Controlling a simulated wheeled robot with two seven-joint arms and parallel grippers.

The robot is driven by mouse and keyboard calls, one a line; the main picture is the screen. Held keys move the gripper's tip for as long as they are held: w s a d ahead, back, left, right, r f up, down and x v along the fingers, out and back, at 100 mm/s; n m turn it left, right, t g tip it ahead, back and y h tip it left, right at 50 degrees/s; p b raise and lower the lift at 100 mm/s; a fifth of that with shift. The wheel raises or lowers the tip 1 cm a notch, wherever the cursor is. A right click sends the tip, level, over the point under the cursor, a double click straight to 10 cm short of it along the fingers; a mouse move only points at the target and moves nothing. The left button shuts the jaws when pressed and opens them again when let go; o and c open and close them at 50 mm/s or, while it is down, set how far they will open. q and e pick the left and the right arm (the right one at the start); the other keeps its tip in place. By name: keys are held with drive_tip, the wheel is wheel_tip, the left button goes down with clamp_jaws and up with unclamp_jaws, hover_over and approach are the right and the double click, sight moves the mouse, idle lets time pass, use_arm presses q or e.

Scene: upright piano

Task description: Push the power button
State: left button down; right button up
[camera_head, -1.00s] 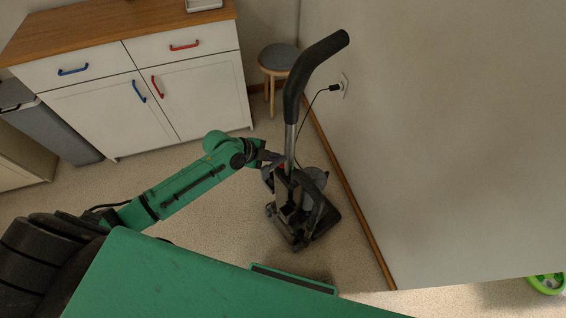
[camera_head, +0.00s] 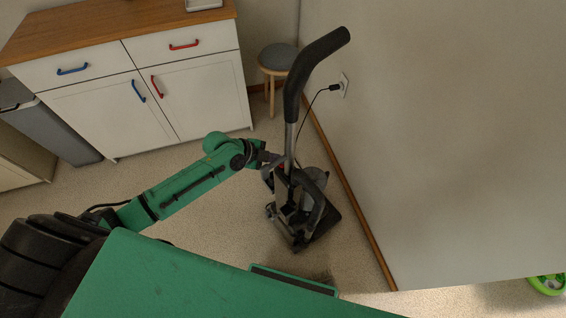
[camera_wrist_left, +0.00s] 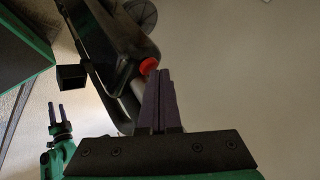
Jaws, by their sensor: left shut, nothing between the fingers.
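The upright vacuum cleaner (camera_head: 293,140) stands on the floor by the wall, with a long black handle. Its red power button (camera_wrist_left: 148,65) shows in the left wrist view on the dark body. My left gripper (camera_head: 277,160) reaches the vacuum body from the left. In the left wrist view its shut, empty fingers (camera_wrist_left: 158,73) have their tips right beside the button; I cannot tell whether they touch it. My right gripper (camera_wrist_left: 56,112) shows at the lower left of that view, with its fingers apart and nothing between them.
A cord runs from the vacuum to a wall outlet (camera_head: 344,85). A stool (camera_head: 278,58) and a white cabinet (camera_head: 185,75) stand behind. A grey bin (camera_head: 55,130) is at the left. The floor left of the vacuum is clear.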

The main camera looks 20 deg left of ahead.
use_arm(q)
drive_tip(key=shift+r+p, duration=0.35)
drive_tip(key=shift+r, duration=0.05)
wheel_tip(320, 180, up, 6)
drive_tip(key=p, duration=0.5)
drive_tip(key=shift+r, duration=0.1)
